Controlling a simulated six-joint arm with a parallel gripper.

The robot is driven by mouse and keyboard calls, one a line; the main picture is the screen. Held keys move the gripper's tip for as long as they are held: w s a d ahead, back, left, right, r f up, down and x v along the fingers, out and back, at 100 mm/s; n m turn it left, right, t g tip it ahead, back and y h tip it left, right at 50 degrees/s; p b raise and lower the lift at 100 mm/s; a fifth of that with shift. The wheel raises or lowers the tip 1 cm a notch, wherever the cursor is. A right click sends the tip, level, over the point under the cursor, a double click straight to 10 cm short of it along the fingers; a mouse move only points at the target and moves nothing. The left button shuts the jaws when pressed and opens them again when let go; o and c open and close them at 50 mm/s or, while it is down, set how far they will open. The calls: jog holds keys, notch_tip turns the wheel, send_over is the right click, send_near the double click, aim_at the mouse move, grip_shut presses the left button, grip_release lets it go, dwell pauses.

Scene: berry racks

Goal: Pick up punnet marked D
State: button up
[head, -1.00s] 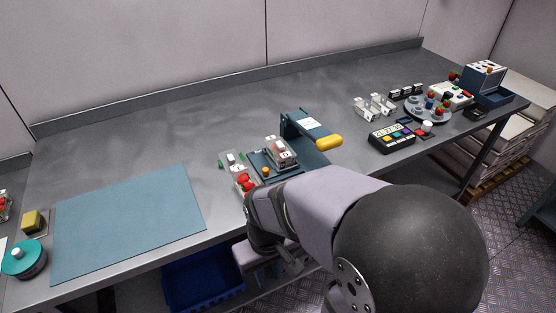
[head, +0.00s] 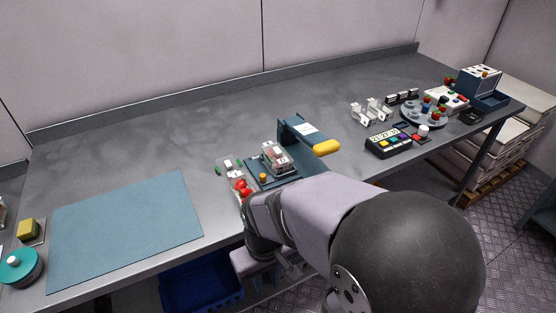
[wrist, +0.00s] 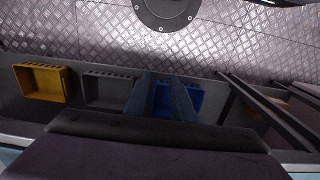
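In the head view a clear punnet with a pale label (head: 275,157) stands on a dark blue platform (head: 289,180) near the bench's front edge. A clear punnet with red berries (head: 240,187) is just left of it, partly hidden by my arm. Small white-labelled punnets (head: 366,115) stand farther right. I cannot read a letter D on any of them. My gripper (wrist: 160,76) shows in the wrist view as two dark fingers with a gap between them, empty, pointing toward the floor and crates below the bench. In the head view my arm hides most of it.
A blue arm with a yellow handle (head: 326,147) rises beside the platform. A keypad box (head: 388,143) and a turntable with berries (head: 408,116) are to the right. A blue mat (head: 125,228) lies left. A blue crate (head: 200,285) sits below the bench. The bench's back is clear.

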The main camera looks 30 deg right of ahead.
jog(key=o, duration=1.2)
